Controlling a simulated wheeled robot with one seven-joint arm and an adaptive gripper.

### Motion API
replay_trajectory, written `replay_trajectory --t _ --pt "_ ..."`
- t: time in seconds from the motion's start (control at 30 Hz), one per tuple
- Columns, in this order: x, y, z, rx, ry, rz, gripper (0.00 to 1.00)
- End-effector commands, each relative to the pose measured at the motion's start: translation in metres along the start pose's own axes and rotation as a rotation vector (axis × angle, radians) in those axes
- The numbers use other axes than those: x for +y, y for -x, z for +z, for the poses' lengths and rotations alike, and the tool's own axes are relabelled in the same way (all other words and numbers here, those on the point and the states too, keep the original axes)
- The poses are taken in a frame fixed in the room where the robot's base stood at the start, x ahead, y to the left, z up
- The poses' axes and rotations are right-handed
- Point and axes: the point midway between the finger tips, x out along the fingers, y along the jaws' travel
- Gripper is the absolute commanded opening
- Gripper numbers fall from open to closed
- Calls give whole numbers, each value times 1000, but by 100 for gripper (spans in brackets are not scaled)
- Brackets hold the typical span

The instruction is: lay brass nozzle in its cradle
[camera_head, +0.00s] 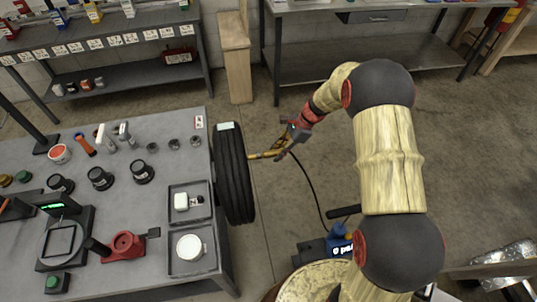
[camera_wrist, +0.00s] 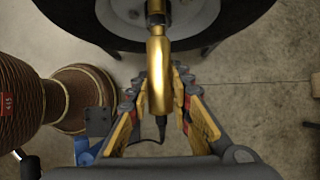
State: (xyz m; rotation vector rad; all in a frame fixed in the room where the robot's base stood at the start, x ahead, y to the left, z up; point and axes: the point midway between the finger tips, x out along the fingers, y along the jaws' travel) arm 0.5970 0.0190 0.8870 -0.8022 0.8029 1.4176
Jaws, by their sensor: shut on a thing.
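The brass nozzle (camera_head: 263,155) is held level in front of the black tyre (camera_head: 233,175), its tip toward the wheel. It also shows in the wrist view (camera_wrist: 158,60), running up between my fingers toward the wheel's grey rim (camera_wrist: 120,18). I cannot tell whether the tip touches the wheel. My gripper (camera_head: 284,147) is shut on the nozzle, with a yellow-padded finger on each side in the wrist view. A black hose (camera_head: 308,178) hangs from the nozzle's rear toward the floor. I cannot make out the cradle for certain in either view.
The grey workbench (camera_head: 160,235) left of the tyre carries jars, tools, two trays and a red device (camera_head: 124,246). A blue and black unit (camera_head: 338,241) is on the floor below my arm. A wooden post (camera_head: 236,60) and shelves stand behind. Floor right of the tyre is open.

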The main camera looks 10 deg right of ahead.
Motion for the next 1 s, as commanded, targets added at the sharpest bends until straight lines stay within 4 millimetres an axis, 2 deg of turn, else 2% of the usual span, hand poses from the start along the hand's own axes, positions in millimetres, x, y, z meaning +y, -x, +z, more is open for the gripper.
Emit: replay_trajectory --t 0.53,1.0 --pt "0 1 -1 0 0 0 0" --pt "0 10 -16 0 1 0 0"
